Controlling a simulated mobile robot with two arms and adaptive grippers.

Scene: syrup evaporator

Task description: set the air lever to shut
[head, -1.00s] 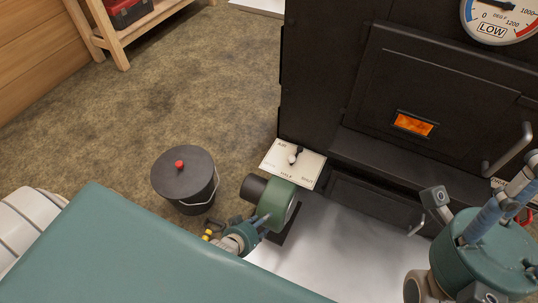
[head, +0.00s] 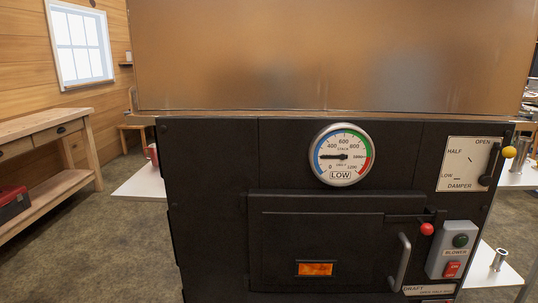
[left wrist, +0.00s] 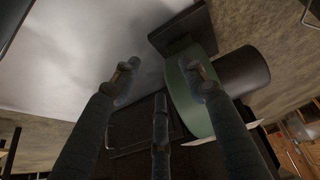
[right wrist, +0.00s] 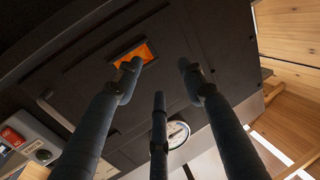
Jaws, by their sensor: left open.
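My right gripper (right wrist: 160,70) is open and empty, in front of the evaporator's dark firebox front (right wrist: 190,105). Neither gripper shows in the head view.
The black evaporator front (head: 210,210) stands ahead with a stack gauge (head: 342,155), fire door handle (head: 402,262), red knob (head: 427,229), damper plate (head: 462,165) and blower switch box (head: 452,250). A workbench (head: 45,130) stands left. Floor (head: 100,235) is clear between them.

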